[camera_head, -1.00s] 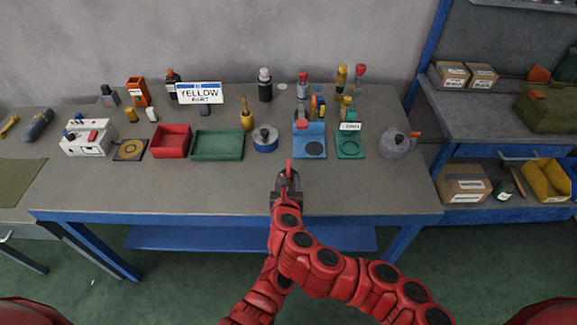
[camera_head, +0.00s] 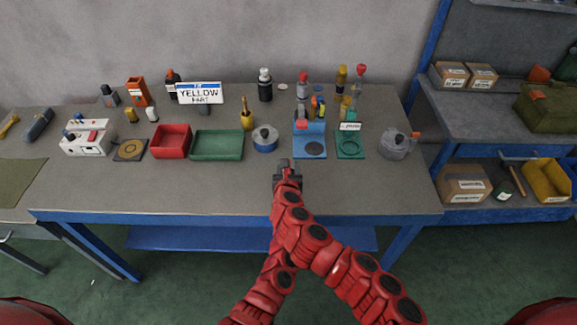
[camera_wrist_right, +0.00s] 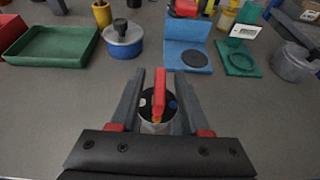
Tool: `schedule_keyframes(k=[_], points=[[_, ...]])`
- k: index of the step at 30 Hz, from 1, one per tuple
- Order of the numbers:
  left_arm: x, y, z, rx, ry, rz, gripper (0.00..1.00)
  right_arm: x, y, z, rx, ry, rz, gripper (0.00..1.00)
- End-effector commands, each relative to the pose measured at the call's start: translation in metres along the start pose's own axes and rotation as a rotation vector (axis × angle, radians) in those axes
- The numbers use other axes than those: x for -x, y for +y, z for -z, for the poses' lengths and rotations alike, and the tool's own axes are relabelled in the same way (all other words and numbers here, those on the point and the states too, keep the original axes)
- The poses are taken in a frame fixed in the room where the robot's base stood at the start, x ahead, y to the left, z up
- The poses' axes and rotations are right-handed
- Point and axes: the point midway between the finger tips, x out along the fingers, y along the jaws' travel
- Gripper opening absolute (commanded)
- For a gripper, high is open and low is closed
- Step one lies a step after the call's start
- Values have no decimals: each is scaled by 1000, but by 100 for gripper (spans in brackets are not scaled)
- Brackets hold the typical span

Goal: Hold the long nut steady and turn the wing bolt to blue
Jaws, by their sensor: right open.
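The wing bolt (camera_wrist_right: 160,88) shows in the right wrist view as an upright red wing on a dark round top with white, blue and yellow marks. A pale metal part below it (camera_wrist_right: 153,127), perhaps the long nut, is mostly hidden. My right gripper (camera_wrist_right: 160,74) is open, with one dark finger on either side of the red wing and gaps visible. In the head view my right gripper (camera_head: 287,166) is over the front middle of the table. My left arm comes up beneath my right arm, which hides its gripper and any hold on the nut.
Behind the grippers stand a blue pot (camera_head: 265,145), a blue stand (camera_head: 310,150), a green base (camera_head: 350,152), a green tray (camera_head: 218,157) and a grey kettle (camera_head: 393,147). A "YELLOW PART" sign (camera_head: 199,98) stands at the back. The table's front strip is clear.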

Motion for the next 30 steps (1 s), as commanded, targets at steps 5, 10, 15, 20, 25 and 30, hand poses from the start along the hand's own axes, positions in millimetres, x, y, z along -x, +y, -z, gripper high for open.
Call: schedule_keyframes(k=[5, 10, 15, 20, 25, 30], points=[[0, 0, 0, 0, -1, 0, 0, 0, 0, 0, 0, 0, 0, 23], [0, 0, 0, 0, -1, 0, 0, 0, 0, 0, 0, 0, 0, 0], [0, 0, 0, 0, -1, 0, 0, 0, 0, 0, -1, 0, 0, 0], [0, 0, 0, 0, -1, 0, 0, -1, -1, 0, 12, 0, -26, 0], [0, 0, 0, 0, -1, -1, 0, -1, -4, 1, 74, 1, -154, 0], [0, 1, 0, 0, -1, -1, 0, -2, -3, 2, 122, 7, -283, 0]])
